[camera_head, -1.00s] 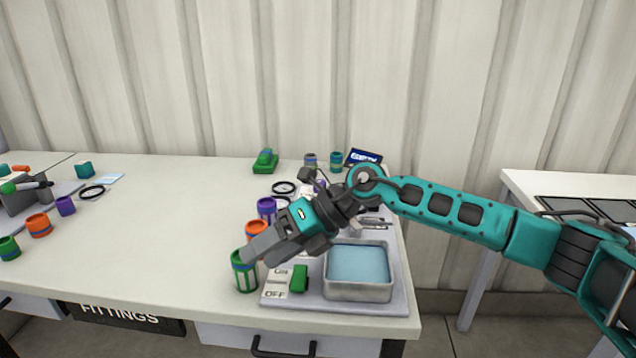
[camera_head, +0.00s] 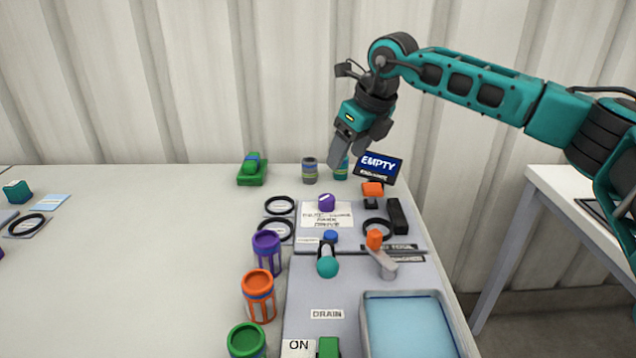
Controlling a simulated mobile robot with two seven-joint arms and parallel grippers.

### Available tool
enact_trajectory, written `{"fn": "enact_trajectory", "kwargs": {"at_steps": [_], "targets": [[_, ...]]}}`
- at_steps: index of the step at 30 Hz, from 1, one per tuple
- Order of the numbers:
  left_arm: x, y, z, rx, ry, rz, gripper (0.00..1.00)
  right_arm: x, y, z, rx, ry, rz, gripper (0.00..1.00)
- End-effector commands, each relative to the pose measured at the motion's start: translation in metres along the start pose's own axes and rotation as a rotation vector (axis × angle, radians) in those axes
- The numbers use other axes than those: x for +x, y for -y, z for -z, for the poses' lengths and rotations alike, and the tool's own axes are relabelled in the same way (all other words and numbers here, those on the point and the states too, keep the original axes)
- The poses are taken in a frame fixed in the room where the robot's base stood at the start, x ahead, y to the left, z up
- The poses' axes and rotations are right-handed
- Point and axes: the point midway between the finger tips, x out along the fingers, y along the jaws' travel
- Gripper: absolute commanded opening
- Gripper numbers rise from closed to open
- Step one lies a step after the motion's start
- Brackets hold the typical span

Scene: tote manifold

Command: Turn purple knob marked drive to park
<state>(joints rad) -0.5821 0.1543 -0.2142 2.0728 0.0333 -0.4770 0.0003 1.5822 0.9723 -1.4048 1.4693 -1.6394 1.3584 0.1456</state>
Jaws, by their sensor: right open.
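The small purple knob (camera_head: 327,203) stands on a white label card (camera_head: 325,216) with lines of print, at the back of the grey panel (camera_head: 300,285). The print is too small to read surely, and the knob's pointing direction is hard to tell. My right gripper (camera_head: 350,150) is raised above and behind the knob, pointing down and left. It is open, apart from the knob, with nothing seen in it. It partly covers a teal container (camera_head: 341,172). My left gripper is out of view.
Near the knob stand an orange-topped part (camera_head: 373,190), black rings (camera_head: 280,205), a teal-ended lever (camera_head: 327,265) and an orange-handled tap (camera_head: 375,240). An "EMPTY" display (camera_head: 378,166) is behind. Purple, orange and green canisters (camera_head: 259,295) line the left edge.

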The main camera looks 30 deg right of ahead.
Motion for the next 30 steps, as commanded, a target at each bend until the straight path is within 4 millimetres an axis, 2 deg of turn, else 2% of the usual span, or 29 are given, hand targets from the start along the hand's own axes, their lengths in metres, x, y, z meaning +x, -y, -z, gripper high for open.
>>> {"fn": "enact_trajectory", "kwargs": {"at_steps": [5, 12, 18, 24, 30], "targets": [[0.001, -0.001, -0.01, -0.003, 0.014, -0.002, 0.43, 0.021, -0.001, 0.001, 0.0, -0.003, -0.001, 0.64], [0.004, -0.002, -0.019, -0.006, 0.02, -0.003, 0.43, 0.072, -0.001, 0.001, 0.0, -0.003, -0.002, 0.64], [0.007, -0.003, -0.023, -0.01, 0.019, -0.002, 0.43, 0.107, -0.001, 0.001, 0.0, -0.001, -0.001, 0.64], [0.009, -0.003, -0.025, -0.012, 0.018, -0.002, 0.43, 0.125, -0.001, 0.0, -0.001, 0.0, -0.001, 0.64], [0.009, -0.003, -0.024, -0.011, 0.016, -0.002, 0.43, 0.128, -0.001, 0.0, -0.001, 0.001, -0.001, 0.64]]}}
